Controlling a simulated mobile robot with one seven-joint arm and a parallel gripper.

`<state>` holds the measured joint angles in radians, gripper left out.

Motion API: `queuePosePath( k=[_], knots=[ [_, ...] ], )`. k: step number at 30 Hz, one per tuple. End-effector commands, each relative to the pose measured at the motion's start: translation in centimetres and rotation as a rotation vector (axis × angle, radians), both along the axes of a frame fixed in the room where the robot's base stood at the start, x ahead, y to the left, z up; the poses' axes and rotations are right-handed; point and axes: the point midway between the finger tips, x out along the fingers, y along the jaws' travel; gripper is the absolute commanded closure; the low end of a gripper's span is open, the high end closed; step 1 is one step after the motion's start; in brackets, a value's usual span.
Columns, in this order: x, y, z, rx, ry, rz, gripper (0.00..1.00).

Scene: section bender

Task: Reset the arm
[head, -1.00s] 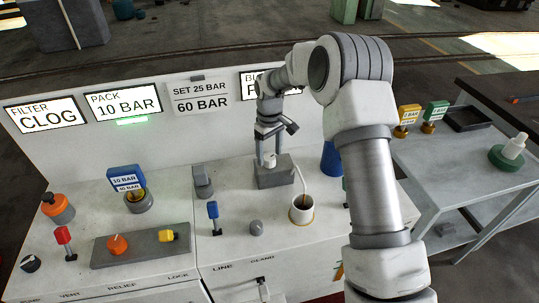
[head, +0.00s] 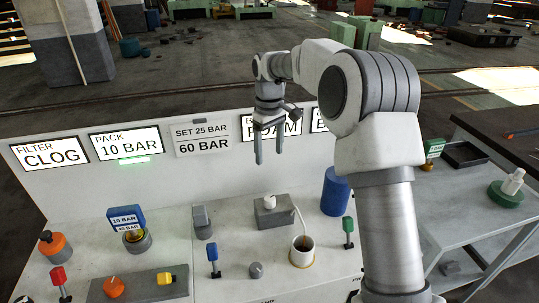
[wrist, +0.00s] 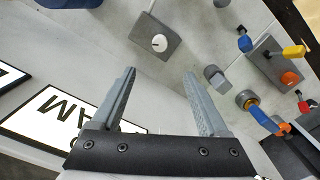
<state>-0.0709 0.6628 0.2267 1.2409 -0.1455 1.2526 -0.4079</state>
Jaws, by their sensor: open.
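My gripper (head: 268,150) is raised in front of the back panel, above the console top. Its two fingers are apart with nothing between them. In the wrist view my gripper (wrist: 160,105) is also open and empty. Below it, a grey block (head: 273,214) with a white knob (head: 269,200) stands on the console. The block (wrist: 150,30) and knob (wrist: 159,43) also show in the wrist view, clear of the fingers. My arm hides part of the panel's right end and part of the side table.
The back panel (head: 200,160) carries several signs, including CLOG and 10 BAR. A white cup (head: 302,252), a blue cylinder (head: 335,190), coloured levers and an orange knob (head: 114,286) stand on the console. A side table (head: 460,205) is at right. Space above the panel is free.

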Motion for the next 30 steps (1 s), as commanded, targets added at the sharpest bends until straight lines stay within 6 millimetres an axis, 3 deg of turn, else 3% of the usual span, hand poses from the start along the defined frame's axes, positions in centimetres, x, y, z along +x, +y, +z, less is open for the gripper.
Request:
queuePosePath(
  k=[8, 13, 21, 30],
  knots=[
    [-0.2, -0.1, 0.4, -0.002, -0.006, -0.005, 0.22],
    [-2.0, -1.1, 3.2, -0.009, -0.044, -0.042, 0.22],
    [-7.8, -3.9, 8.8, -0.015, -0.138, -0.16, 0.22],
    [-15.4, -6.9, 12.5, 0.003, -0.243, -0.307, 0.22]
  ],
)
